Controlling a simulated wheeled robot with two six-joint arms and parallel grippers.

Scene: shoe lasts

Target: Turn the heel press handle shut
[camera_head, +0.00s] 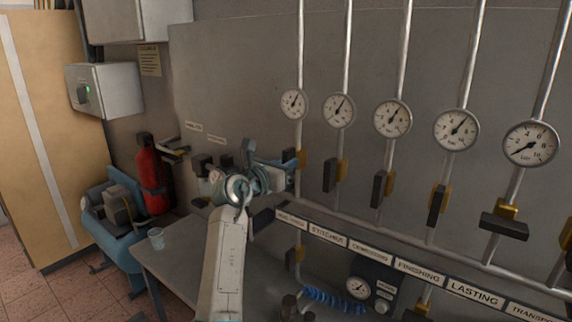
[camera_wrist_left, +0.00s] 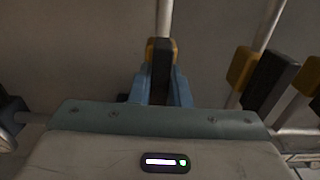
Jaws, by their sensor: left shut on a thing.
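The heel press handle (camera_head: 289,158) is the black lever with a yellow valve body on the leftmost pipe, above the first label (camera_head: 291,219), whose small print is hard to read. My left gripper (camera_head: 284,172) reaches it from the left and hides part of it. In the left wrist view the black handle (camera_wrist_left: 161,70) stands between the two blue fingers (camera_wrist_left: 163,90), and the gripper is shut on it. The handle appears roughly in line with its pipe. The gauge (camera_head: 295,104) above it has its needle pointing up and right. My right gripper is not in view.
More pipes stand to the right, with black handles (camera_head: 330,175) along them. The lasting handle (camera_head: 503,226) lies crosswise. A label rail (camera_head: 420,269) runs below.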

